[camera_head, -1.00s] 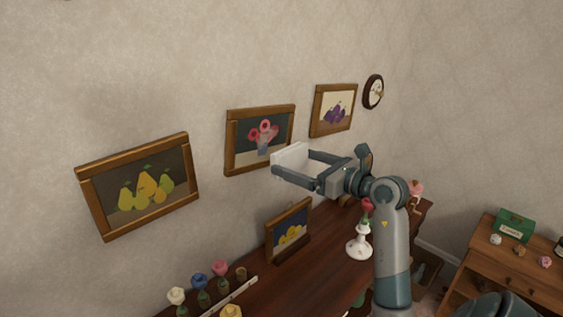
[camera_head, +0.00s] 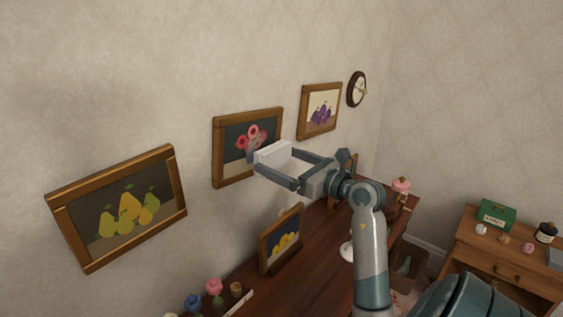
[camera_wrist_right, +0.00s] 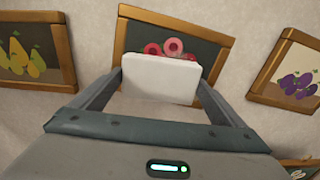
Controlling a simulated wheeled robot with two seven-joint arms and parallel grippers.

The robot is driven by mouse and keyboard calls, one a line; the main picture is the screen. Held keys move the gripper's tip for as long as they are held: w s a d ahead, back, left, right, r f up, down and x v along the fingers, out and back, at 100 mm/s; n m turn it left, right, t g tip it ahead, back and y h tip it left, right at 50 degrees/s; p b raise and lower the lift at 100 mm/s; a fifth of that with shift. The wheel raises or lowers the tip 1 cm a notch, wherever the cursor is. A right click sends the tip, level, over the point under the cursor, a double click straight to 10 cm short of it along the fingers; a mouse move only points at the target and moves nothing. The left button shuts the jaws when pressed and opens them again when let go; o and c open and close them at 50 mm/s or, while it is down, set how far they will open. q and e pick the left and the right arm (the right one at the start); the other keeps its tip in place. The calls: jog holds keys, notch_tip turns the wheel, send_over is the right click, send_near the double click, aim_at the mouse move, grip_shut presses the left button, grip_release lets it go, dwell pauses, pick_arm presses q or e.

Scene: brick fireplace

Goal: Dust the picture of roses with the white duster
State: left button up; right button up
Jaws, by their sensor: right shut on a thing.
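The picture of roses (camera_head: 238,135) hangs on the wall in a wooden frame, between the pears and the plums. Its pink-red flowers also show in the right wrist view (camera_wrist_right: 174,47). My right gripper (camera_head: 278,170) is shut on the white duster (camera_head: 270,154), a pale block between its fingers. The duster is in front of the lower right part of the roses picture and covers some of it. In the right wrist view the duster (camera_wrist_right: 160,80) hides the lower middle of the picture. I cannot tell whether it touches the picture. My left gripper is not in view.
A wooden cabinet (camera_head: 510,255) stands at right.

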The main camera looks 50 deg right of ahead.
jog(key=shift+w, duration=1.05)
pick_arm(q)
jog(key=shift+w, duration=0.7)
pick_arm(e)
jog(key=shift+w+a, duration=0.15)
jog(key=shift+w, duration=0.85)
jog(key=shift+w+a, duration=0.1)
jog(key=shift+w, duration=0.9)
jog(key=shift+w, duration=0.8)
pick_arm(q)
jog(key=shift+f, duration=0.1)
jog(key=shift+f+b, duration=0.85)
jog(key=shift+b, duration=0.15)
pick_arm(e)
jog(key=shift+d+f, duration=0.2)
jog(key=shift+d, duration=0.75)
jog(key=shift+d+f, duration=0.15)
jog(key=shift+d, duration=0.8)
